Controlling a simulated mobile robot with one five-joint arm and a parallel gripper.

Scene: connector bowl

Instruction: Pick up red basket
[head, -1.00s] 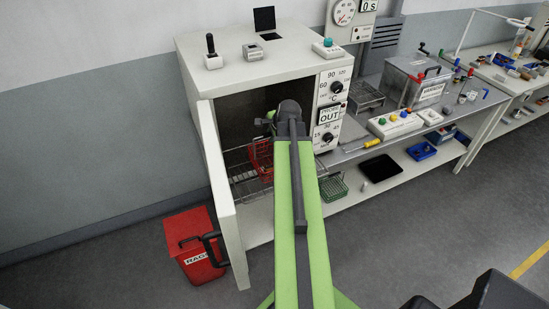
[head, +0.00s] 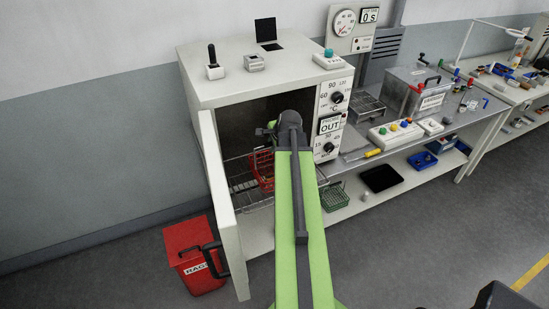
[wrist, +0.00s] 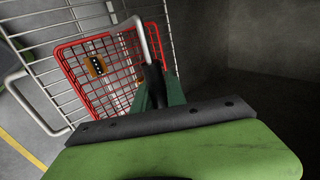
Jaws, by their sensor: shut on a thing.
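The red basket (head: 262,168) is a small wire basket inside the open oven cabinet, on its wire rack. In the head view my arm hides part of it. In the wrist view the red basket (wrist: 84,66) shows red wire walls, a pale handle and a small dark tag with orange ends. My gripper (wrist: 152,82) is shut on the handle of the basket, which rises between the dark fingertips. In the head view the fingertips are hidden behind my arm.
The oven door (head: 222,200) stands open at the left. The wire rack (head: 238,186) lies in the oven (head: 235,82). A red bin (head: 192,258) is on the floor by the door. A green basket (head: 333,197) sits on the lower shelf.

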